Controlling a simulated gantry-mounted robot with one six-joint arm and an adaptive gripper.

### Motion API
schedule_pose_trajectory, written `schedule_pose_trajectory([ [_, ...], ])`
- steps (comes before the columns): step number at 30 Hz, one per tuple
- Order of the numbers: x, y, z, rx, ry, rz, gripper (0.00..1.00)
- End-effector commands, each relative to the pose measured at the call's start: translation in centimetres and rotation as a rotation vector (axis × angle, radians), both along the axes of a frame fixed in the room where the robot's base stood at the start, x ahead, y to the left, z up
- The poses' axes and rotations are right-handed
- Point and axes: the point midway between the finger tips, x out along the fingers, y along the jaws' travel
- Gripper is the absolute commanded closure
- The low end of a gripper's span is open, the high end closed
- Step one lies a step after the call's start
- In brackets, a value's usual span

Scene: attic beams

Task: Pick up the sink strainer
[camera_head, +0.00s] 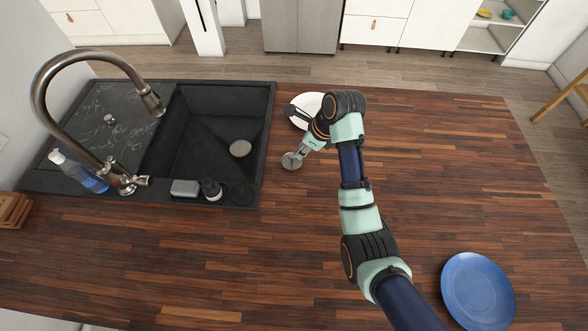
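The sink strainer appears to be the small round grey disc (290,162) on the wooden countertop, just right of the black sink's edge. My gripper (300,153) comes down from the upper right, with its fingertips at or over the disc's upper right rim. From this view I cannot tell whether the fingers touch the disc, or whether they are open or shut.
The black sink (267,120) with a round grey drain (240,148) lies to the left, with a tall faucet (40,90). A white plate (306,103) sits behind my wrist, partly hidden. A blue plate (478,292) is front right. The counter's right side (460,160) is clear.

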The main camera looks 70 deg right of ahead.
Motion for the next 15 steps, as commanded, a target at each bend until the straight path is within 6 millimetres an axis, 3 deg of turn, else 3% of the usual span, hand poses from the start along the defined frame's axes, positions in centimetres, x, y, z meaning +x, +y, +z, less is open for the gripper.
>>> schedule_pose_trajectory([
  [4, 0.0, -0.1, -0.3, 0.010, 0.001, -0.012, 0.73],
  [15, 1.5, 0.0, -3.5, 0.008, 0.003, -0.009, 0.73],
])
